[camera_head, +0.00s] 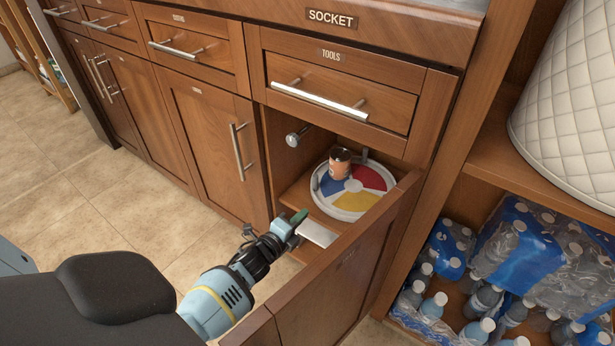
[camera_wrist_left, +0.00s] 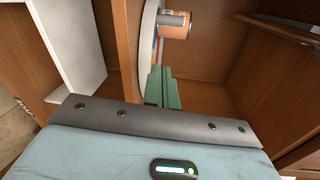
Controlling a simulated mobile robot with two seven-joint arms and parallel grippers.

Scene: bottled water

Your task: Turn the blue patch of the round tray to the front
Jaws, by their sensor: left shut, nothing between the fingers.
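The round tray (camera_head: 318,200) lies inside the open lower cabinet under the TOOLS drawer. Its blue patch (camera_head: 329,185) is at the left, the yellow patch (camera_head: 354,201) at the front and the red patch (camera_head: 371,178) at the right. My left gripper (camera_head: 299,216) is shut and empty, just in front of the tray's front left. In the left wrist view its green fingers (camera_wrist_left: 163,88) point toward the tray's pale rim (camera_wrist_left: 147,35) and the can (camera_wrist_left: 173,25). I cannot tell whether they touch the rim.
The open cabinet door (camera_head: 335,285) stands to the right of my left arm. A flat white piece (camera_head: 318,233) is beside the gripper near the door. Bottled water packs (camera_head: 510,265) fill the shelf at the right. Tiled floor (camera_head: 80,200) is clear at the left.

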